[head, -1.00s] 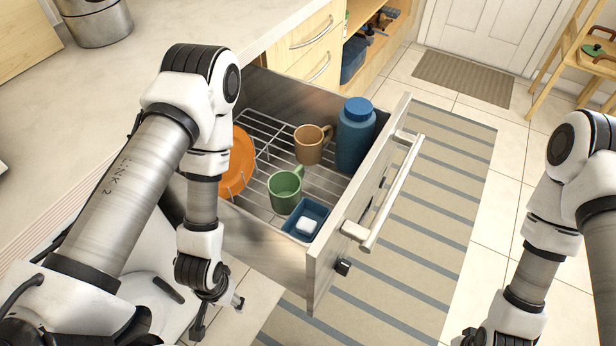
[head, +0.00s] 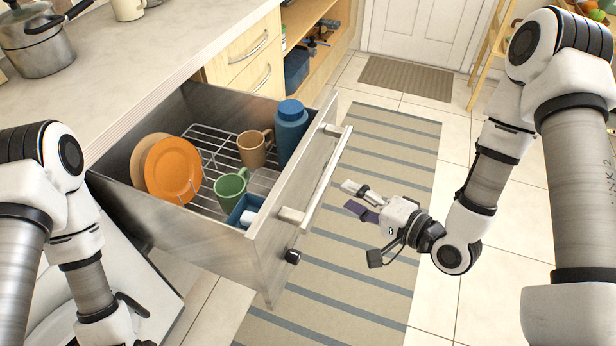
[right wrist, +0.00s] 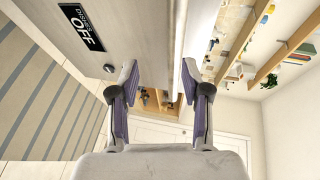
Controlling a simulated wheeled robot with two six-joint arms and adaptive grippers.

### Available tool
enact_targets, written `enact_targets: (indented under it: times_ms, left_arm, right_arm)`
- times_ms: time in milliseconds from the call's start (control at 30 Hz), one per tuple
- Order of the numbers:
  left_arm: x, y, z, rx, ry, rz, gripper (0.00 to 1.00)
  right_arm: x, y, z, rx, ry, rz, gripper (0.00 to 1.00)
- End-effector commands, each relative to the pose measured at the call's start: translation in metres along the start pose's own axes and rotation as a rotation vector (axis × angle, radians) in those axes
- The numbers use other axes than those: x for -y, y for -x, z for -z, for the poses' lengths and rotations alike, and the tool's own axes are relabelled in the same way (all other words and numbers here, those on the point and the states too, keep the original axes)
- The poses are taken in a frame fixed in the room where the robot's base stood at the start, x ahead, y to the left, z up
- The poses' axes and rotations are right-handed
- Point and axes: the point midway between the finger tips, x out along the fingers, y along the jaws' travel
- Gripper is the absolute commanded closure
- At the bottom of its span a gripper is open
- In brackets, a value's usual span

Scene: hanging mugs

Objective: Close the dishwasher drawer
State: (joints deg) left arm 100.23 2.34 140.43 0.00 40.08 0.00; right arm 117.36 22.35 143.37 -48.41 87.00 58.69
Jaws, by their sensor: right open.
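The metal dishwasher drawer (head: 268,268) is pulled out from under the counter. Its front carries a long bar handle (head: 325,175). Inside are an orange plate (head: 173,170) with a tan plate behind it, a green mug (head: 229,191), a brown mug (head: 254,149), a blue bottle (head: 290,133) and a small blue dish (head: 243,209). My right gripper (head: 354,198) is open and empty, just right of the handle, fingers toward it. In the right wrist view, my fingers (right wrist: 160,88) stand apart before the handle bar (right wrist: 174,55); contact is unclear. My left gripper is below the head view.
The counter (head: 130,70) holds a pot (head: 38,45) at the far left. A striped rug (head: 380,260) covers the floor in front of the drawer. Wooden drawers (head: 243,65) and an open shelf stand behind it. A wooden ladder shelf (head: 492,50) is at the back right.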

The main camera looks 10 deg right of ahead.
Motion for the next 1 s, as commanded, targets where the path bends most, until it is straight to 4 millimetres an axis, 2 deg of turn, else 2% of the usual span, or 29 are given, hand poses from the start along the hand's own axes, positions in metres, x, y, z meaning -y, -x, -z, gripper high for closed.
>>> enact_targets:
  times_ms: [67, 167, 433, 500, 700, 1000]
  left_arm:
    - [0.0, 0.001, 0.001, -0.002, -0.001, 0.0, 0.43]
    - [0.0, -0.004, 0.001, -0.003, -0.001, 0.0, 0.43]
    - [0.0, -0.051, 0.001, -0.002, -0.001, 0.0, 0.43]
    - [0.0, -0.039, 0.001, -0.001, -0.001, 0.0, 0.43]
    - [0.0, -0.039, 0.001, -0.003, -0.001, 0.0, 0.43]
    - [0.0, -0.039, 0.001, -0.002, -0.001, 0.0, 0.43]
  right_arm:
    - [0.015, 0.001, 0.011, -0.028, 0.004, 0.032, 0.53]
    - [0.019, -0.002, 0.014, -0.032, 0.013, 0.044, 0.53]
    - [0.013, -0.031, 0.013, -0.029, 0.022, 0.042, 0.53]
    - [0.021, -0.043, 0.014, -0.027, 0.021, 0.037, 0.53]
    - [0.022, -0.073, 0.016, -0.03, 0.017, 0.038, 0.53]
    - [0.023, -0.078, 0.016, -0.032, 0.013, 0.038, 0.53]
